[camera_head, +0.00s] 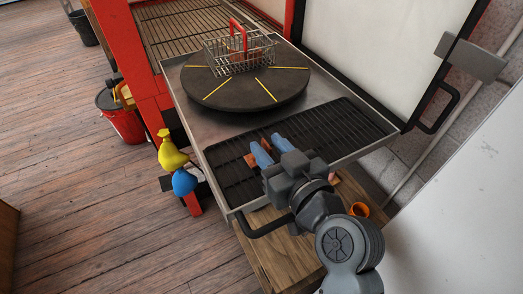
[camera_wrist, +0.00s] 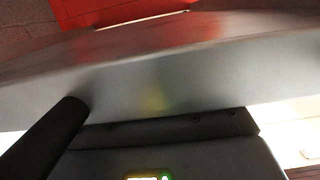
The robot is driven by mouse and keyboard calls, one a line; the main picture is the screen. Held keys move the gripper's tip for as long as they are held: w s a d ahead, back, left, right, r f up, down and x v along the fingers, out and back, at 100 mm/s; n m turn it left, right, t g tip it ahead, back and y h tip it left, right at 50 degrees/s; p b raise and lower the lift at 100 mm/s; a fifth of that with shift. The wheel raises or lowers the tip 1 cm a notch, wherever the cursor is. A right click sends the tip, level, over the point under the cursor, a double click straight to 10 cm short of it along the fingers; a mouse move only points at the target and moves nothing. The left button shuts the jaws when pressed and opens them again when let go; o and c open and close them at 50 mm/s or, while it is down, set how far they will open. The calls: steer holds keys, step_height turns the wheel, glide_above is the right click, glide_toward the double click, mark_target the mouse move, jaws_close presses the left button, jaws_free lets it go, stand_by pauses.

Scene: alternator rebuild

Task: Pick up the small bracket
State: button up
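My gripper (camera_head: 271,148) is low over the black slatted mat at the front of the metal tray, in the head view. Its two blue fingers stand apart, with a gap between them. Small reddish-brown pieces (camera_head: 249,160) show beside and between the fingertips; I cannot tell whether they are the small bracket or whether a finger touches them. No bracket is clearly recognisable in either view. The wrist view is filled by a blurred grey metal surface (camera_wrist: 180,85), and it shows no fingertips.
The metal tray (camera_head: 186,108) carries a round black turntable (camera_head: 255,95) with yellow marks and a wire basket (camera_head: 226,58) with a red handle. Black handles project from the tray's front and the white door at right.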

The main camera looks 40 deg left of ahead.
steer(key=shift+c, duration=0.5)
jaws_close()
